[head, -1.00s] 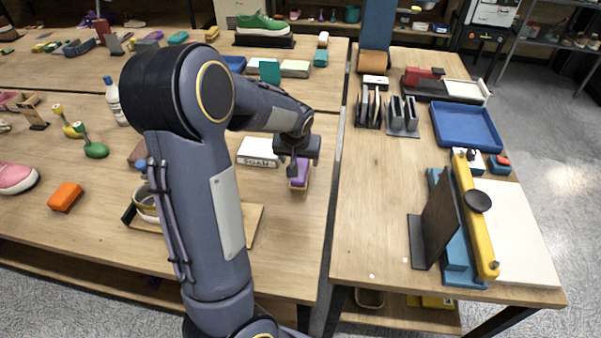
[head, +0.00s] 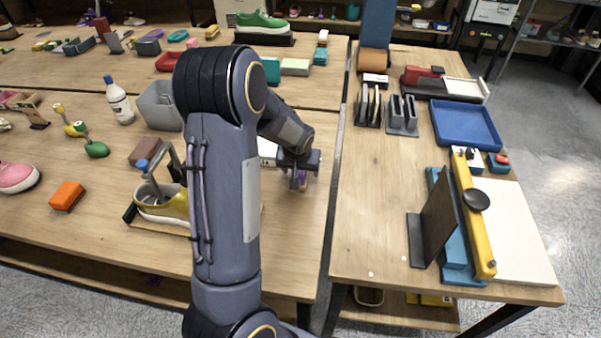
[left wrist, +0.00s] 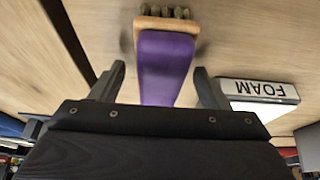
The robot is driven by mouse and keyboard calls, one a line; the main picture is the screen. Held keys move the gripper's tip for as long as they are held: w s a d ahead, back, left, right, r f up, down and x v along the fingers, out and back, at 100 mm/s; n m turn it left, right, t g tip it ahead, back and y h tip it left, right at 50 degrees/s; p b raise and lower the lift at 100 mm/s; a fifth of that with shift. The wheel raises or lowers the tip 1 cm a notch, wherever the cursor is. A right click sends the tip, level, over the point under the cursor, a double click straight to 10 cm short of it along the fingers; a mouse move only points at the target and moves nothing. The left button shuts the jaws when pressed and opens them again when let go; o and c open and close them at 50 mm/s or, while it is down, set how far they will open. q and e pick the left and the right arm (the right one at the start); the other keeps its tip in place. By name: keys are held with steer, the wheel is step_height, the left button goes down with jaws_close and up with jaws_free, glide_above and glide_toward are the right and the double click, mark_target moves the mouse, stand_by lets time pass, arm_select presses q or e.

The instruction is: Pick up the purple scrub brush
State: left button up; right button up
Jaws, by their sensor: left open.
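The purple scrub brush (left wrist: 165,62) has a purple handle, a tan wooden edge and dark bristles. In the left wrist view it lies between the two fingers of my left gripper (left wrist: 160,85), with a gap on each side. In the head view my left gripper (head: 300,178) is over the brush, and only a small purple part of the brush (head: 303,182) shows beneath it. The left gripper is open and not closed on the brush. My right gripper is not in view.
A white FOAM block (left wrist: 258,90) lies just right of the gripper in the wrist view. A white bottle (head: 118,102) and an orange block (head: 67,196) are farther left. Bare wood lies around the brush.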

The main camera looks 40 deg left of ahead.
arm_select(q)
steer(key=shift+f+b, duration=0.25)
steer(key=shift+b, duration=0.05)
stand_by(0.4)
steer(key=c, duration=1.1)
steer(key=shift+r, duration=0.1)
